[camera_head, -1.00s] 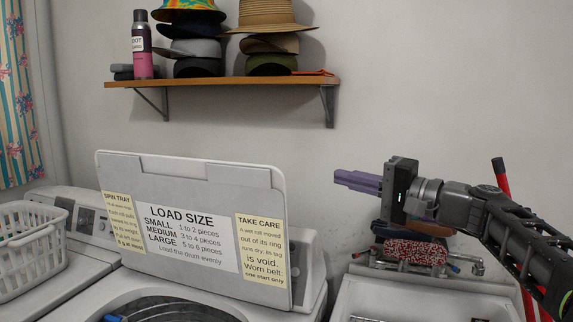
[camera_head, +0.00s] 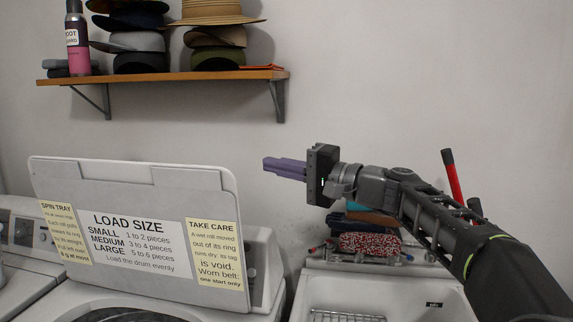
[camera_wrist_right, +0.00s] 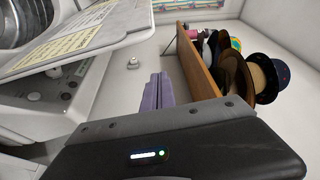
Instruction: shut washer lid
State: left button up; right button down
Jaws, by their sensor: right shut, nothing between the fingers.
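The washer lid (camera_head: 200,178) stands raised and nearly upright at the lower left of the head view, its labelled inner face toward me. The washer (camera_head: 262,275) is below and behind it, and its drum opening (camera_head: 135,313) shows at the bottom edge. The lid (camera_wrist_right: 100,49) also shows at the upper left of the right wrist view. My right gripper (camera_head: 266,165) is shut and empty, its purple fingers pointing left. It appears to the right of the lid's upper right corner, apart from it. The fingers (camera_wrist_right: 157,78) show in the wrist view beside the lid. My left gripper is out of view.
A wall shelf (camera_head: 165,76) with stacked hats (camera_head: 215,38) and a spray can (camera_head: 77,40) is above the lid. A utility tub (camera_head: 400,295) stands right of the washer, with cloths (camera_head: 370,242) behind it. A red handle (camera_head: 452,175) leans by the wall.

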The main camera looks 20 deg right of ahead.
jog(key=a, duration=0.2)
jog(key=w+a+p, duration=0.1)
jog(key=a, duration=0.2)
jog(key=shift+w+a+f+p, duration=0.15)
jog(key=shift+w+a+p, duration=0.15)
jog(key=shift+p, duration=0.1)
